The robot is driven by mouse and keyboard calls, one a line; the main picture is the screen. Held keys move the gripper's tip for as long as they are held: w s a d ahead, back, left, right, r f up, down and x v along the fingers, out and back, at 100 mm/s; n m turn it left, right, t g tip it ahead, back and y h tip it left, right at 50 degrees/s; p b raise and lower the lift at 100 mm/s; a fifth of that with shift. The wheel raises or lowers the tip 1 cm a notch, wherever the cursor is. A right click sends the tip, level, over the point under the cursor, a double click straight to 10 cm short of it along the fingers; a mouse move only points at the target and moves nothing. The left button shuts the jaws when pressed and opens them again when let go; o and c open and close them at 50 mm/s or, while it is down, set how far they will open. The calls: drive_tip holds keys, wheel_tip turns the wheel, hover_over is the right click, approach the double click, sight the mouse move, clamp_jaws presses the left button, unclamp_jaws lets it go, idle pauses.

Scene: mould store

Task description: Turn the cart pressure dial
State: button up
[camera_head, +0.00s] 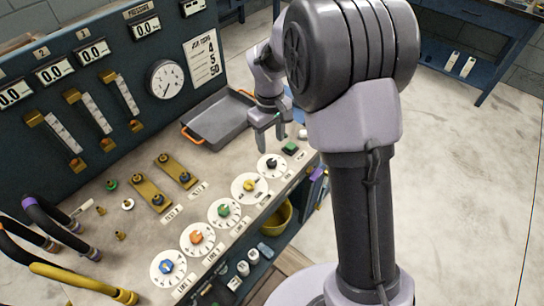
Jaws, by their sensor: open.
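A row of round white dials with coloured knobs runs along the front of the bench: blue (166,267), orange (197,238), green (224,212), yellow (249,186) and black (271,166). Their small labels are too blurred for me to tell which is the cart pressure dial. My gripper (269,141) is open and empty, pointing down. In the picture it hangs just above the black-knobbed dial, apparently not touching it. The upright panel carries a round gauge (165,80) and a digital display (146,27) under a "PRESSURE" label.
A grey tray (218,118) with orange handles lies behind my gripper. A yellow bowl (277,217) sits below the front edge. Open floor lies at the right.

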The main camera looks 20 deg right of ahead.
sight(272, 161)
wheel_tip(272, 161, down, 9)
drive_tip(key=b, duration=0.2)
drive_tip(key=shift+d+f+b, duration=0.1)
drive_tip(key=shift+b, duration=0.3)
clamp_jaws()
